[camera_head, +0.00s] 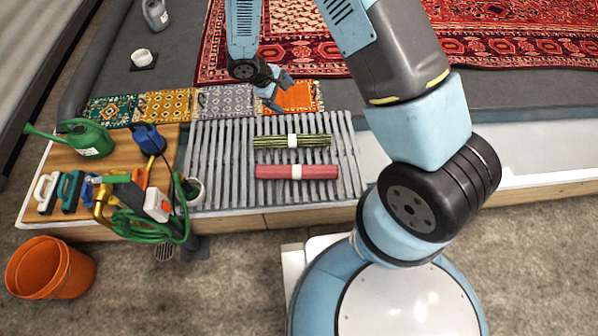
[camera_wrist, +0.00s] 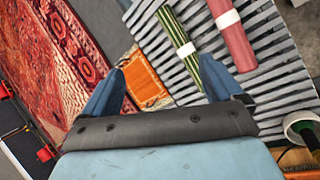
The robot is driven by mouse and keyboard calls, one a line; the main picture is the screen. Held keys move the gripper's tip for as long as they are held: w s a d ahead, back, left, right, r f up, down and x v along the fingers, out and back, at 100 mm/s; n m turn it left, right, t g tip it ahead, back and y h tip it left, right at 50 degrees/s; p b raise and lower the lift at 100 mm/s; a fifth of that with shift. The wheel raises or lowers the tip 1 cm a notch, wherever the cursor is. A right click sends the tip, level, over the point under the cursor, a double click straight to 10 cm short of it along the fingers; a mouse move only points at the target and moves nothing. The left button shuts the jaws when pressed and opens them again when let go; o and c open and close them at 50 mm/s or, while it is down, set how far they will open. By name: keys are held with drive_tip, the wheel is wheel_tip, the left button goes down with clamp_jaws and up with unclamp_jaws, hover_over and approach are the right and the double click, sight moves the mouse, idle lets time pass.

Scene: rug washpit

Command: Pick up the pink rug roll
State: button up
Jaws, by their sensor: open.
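The pink rug roll (camera_head: 282,172) lies on the grey slatted rack, with a white band around its middle. It also shows at the top right of the wrist view (camera_wrist: 238,48). A green striped roll (camera_head: 270,142) with a white band lies parallel to it, just behind, and shows in the wrist view (camera_wrist: 186,62). My gripper (camera_head: 276,92) is above the far edge of the rack, beyond both rolls, near an orange patterned sample. In the wrist view its two blue fingers (camera_wrist: 168,85) are wide apart with nothing held between them.
The slatted rack (camera_head: 222,165) has free room around the rolls. Small patterned samples (camera_head: 165,104) lie behind. An orange bucket (camera_head: 50,268) stands front left.

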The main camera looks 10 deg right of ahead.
drive_tip(key=s+a+f+n, duration=0.1)
drive_tip(key=s+a+f, duration=0.1)
drive_tip(key=f, duration=0.5)
drive_tip(key=s+a+f+n, duration=0.1)
drive_tip(key=s+f+n, duration=0.15)
drive_tip(key=f, duration=0.45)
drive_tip(key=n, duration=0.2)
approach(294, 171)
drive_tip(key=shift+m, duration=0.25)
drive_tip(key=x, duration=1.1)
drive_tip(key=shift+w+f, duration=0.1)
drive_tip(key=shift+c, duration=0.4)
drive_tip(key=c, duration=1.3)
